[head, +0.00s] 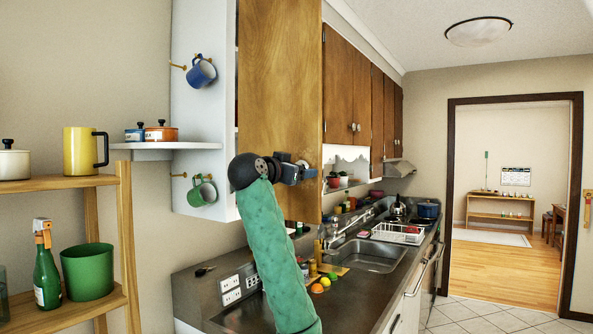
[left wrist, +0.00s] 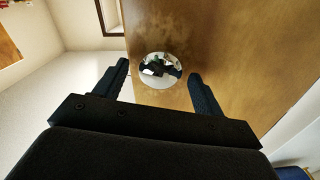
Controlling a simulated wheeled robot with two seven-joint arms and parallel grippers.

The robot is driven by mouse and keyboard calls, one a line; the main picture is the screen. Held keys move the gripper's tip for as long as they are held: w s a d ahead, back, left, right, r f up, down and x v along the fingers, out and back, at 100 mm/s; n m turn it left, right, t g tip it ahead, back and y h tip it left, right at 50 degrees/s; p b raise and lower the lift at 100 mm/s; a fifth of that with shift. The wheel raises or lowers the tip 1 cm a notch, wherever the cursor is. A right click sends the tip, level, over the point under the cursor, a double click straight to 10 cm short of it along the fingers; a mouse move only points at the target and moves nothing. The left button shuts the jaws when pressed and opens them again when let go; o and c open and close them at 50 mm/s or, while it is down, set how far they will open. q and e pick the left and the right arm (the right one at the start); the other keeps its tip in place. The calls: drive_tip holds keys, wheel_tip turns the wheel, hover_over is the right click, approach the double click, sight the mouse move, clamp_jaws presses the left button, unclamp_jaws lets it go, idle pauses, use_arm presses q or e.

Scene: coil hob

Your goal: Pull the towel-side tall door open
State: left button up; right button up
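A tall wooden door (head: 280,85) covers the near end of the wall cabinet in the head view. Its round shiny knob (left wrist: 160,70) shows in the left wrist view, between the two fingers. My left gripper (head: 308,172) is at the lower right part of this door, and its arm has a green sleeve. In the left wrist view my left gripper (left wrist: 160,76) is open, with a finger on each side of the knob and gaps showing. In the head view my gripper mostly hides the knob. My right gripper is not in view. I see no clear towel.
More wooden wall doors (head: 347,85) run back to the right. Below are a dark counter (head: 190,283), a sink (head: 372,256) and a dish rack (head: 398,234). A blue mug (head: 201,72) and a green mug (head: 202,193) hang at left. A wooden shelf (head: 60,184) stands nearer.

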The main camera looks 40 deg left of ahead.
use_arm(q)
drive_tip(key=s+b, duration=0.2)
drive_tip(key=s, duration=0.5)
drive_tip(key=shift+s+d, duration=0.35)
drive_tip(key=shift+d, duration=0.05)
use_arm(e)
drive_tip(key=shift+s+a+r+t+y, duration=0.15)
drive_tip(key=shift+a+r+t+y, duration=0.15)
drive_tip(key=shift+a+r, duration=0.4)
use_arm(q)
drive_tip(key=shift+n, duration=0.3)
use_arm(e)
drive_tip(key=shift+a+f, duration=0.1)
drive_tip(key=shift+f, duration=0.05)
